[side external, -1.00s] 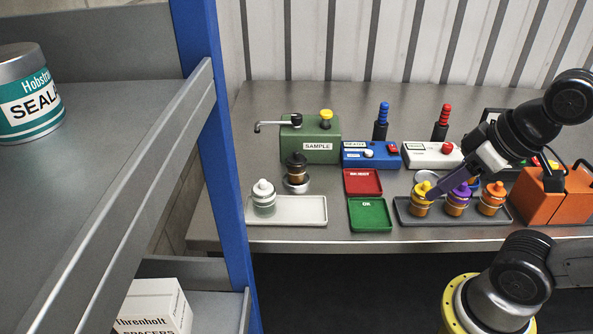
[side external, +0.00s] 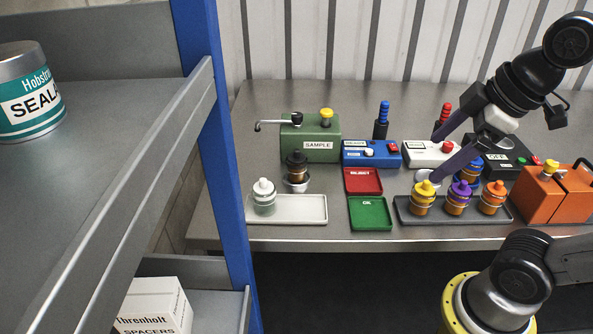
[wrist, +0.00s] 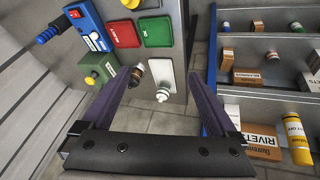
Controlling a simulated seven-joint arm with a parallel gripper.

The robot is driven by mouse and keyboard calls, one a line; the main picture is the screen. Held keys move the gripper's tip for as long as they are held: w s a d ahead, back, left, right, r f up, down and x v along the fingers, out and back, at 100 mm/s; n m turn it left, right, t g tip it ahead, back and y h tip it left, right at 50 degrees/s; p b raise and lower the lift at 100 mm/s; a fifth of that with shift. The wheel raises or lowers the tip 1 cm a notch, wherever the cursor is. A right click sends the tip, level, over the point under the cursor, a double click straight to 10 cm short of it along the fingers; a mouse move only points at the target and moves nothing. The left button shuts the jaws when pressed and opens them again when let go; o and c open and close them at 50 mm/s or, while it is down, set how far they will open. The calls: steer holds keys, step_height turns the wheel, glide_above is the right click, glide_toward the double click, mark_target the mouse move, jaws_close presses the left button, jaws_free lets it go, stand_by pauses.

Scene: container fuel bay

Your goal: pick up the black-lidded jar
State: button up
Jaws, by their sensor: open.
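The black-lidded jar (side external: 297,170) has amber contents and stands upright in a small metal cup beside the green SAMPLE unit. It also shows in the wrist view (wrist: 136,78), close to the left finger's tip in the picture. My gripper (side external: 436,158) is open and empty, with its two purple fingers spread and pointing left over the bench. In the side view it is well to the right of the jar, above the back of the dark tray. Nothing is between the fingers in contact.
A white-lidded jar (side external: 263,198) stands on the white tray (side external: 313,211) just in front of the jar. The green SAMPLE unit (side external: 325,133), with its spout, is behind it. Red (side external: 362,181) and green (side external: 370,214) trays lie between. Yellow-, purple- and orange-lidded jars stand on the dark tray (side external: 474,219).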

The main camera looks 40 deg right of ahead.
steer(key=w+r+n, duration=0.4)
steer(key=w+r, duration=0.1)
steer(key=n+g, duration=0.5)
steer(key=n, duration=0.3)
glide_above(296, 156)
step_height(296, 156, down, 8)
steer(key=r, duration=0.1)
steer(key=f, duration=0.7)
steer(key=w+f, duration=0.1)
steer(key=f, duration=0.2)
steer(key=shift+d+f, duration=0.4)
steer(key=shift+s+a+f, duration=0.1)
steer(key=shift+s+f, duration=0.05)
steer(key=shift+f, duration=1.35)
steer(key=shift+s+f, duration=0.1)
steer(key=shift+f, duration=1.4)
jaws_close()
steer(key=shift+r, duration=0.1)
